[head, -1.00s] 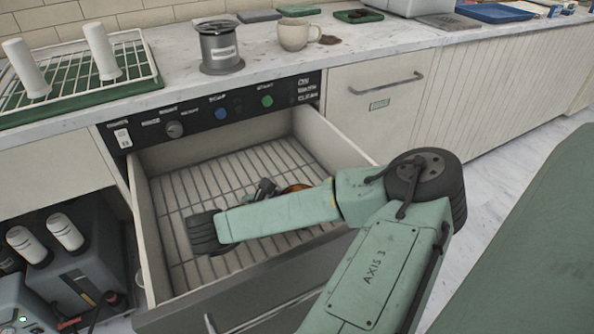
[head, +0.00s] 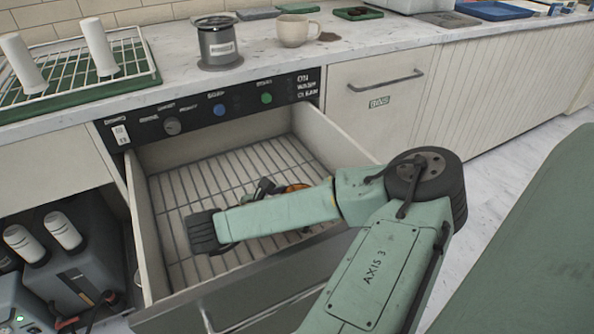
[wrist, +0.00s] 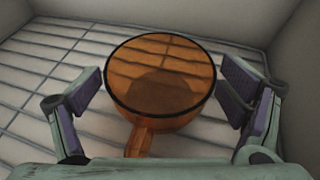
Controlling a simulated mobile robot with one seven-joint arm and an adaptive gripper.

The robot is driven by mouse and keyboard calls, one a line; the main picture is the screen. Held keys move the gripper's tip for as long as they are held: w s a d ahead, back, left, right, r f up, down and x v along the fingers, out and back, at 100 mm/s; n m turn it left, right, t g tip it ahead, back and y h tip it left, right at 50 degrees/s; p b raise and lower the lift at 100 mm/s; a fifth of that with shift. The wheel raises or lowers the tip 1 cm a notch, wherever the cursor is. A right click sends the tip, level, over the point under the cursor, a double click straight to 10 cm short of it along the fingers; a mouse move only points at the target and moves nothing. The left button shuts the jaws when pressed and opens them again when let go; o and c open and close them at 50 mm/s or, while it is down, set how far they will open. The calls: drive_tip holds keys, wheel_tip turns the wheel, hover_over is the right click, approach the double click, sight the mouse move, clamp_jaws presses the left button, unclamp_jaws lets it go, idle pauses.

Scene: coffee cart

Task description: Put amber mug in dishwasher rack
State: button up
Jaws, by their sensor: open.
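The amber mug (wrist: 160,85) is see-through orange-brown with a dark rim. In the wrist view it stands on the wire floor of the dishwasher rack (wrist: 55,65), its handle towards my gripper. My gripper (wrist: 165,95) is open, with one finger on each side of the mug and a gap showing at both sides. In the head view only a sliver of the amber mug (head: 297,187) shows behind my arm, inside the pulled-out dishwasher drawer with the rack (head: 200,180). Most of my gripper is hidden there by my arm.
The drawer's side walls and front panel (head: 265,290) enclose the rack. On the counter above stand a cream mug (head: 294,32), a grey metal canister (head: 219,45) and a drying rack (head: 75,75) with white cylinders. The left part of the dishwasher rack is bare.

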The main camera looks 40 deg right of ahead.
drive_tip(key=shift+r, duration=0.1)
drive_tip(key=shift+r+p, duration=0.2)
drive_tip(key=shift+p, duration=0.3)
drive_tip(key=shift+a+r, duration=0.15)
drive_tip(key=shift+a, duration=0.05)
drive_tip(key=b+v, duration=0.2)
drive_tip(key=v, duration=0.9)
drive_tip(key=shift+a, duration=0.35)
